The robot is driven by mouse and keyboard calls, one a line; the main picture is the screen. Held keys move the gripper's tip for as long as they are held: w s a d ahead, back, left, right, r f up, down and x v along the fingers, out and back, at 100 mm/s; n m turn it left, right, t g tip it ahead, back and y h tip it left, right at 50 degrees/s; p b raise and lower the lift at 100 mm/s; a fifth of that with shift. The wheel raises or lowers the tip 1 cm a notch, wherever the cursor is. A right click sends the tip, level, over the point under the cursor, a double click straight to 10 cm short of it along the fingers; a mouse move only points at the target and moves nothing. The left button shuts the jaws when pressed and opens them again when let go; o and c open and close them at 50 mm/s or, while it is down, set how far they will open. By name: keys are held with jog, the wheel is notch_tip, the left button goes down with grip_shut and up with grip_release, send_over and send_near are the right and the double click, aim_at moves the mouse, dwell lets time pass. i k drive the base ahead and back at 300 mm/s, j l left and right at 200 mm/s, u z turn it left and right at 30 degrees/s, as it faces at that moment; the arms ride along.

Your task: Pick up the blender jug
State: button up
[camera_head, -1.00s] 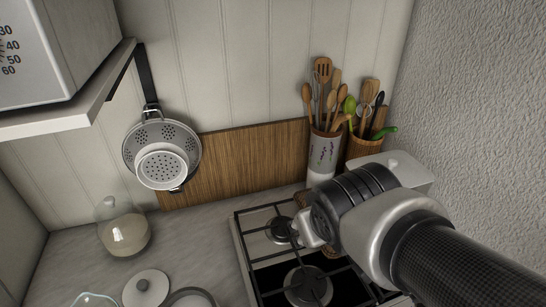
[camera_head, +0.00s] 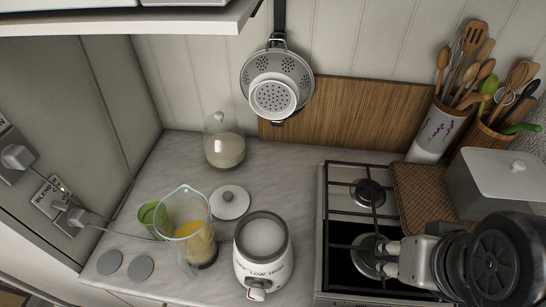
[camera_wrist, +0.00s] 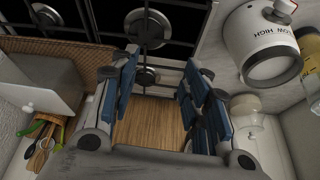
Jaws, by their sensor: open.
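The blender jug (camera_head: 190,228) is clear, with yellow liquid in its lower part. In the head view it stands on the counter at lower left, beside the white blender base (camera_head: 262,268). My gripper (camera_head: 388,258) is over the stove at lower right, well to the right of the jug and apart from it. In the wrist view my gripper (camera_wrist: 157,82) is open, with nothing between its blue-padded fingers. There the blender base (camera_wrist: 262,42) is at upper right, and part of the jug (camera_wrist: 312,52) shows at the right edge.
A green cup (camera_head: 152,217) is close behind the jug's left side. A white lid (camera_head: 230,202) and a glass jar (camera_head: 223,148) stand behind. Cables run from wall sockets (camera_head: 75,215) toward the counter. A shelf (camera_head: 190,18) hangs above. The stove (camera_head: 345,215) is right of the base.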

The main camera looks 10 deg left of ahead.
aim_at(183, 217)
jog(key=u, duration=2)
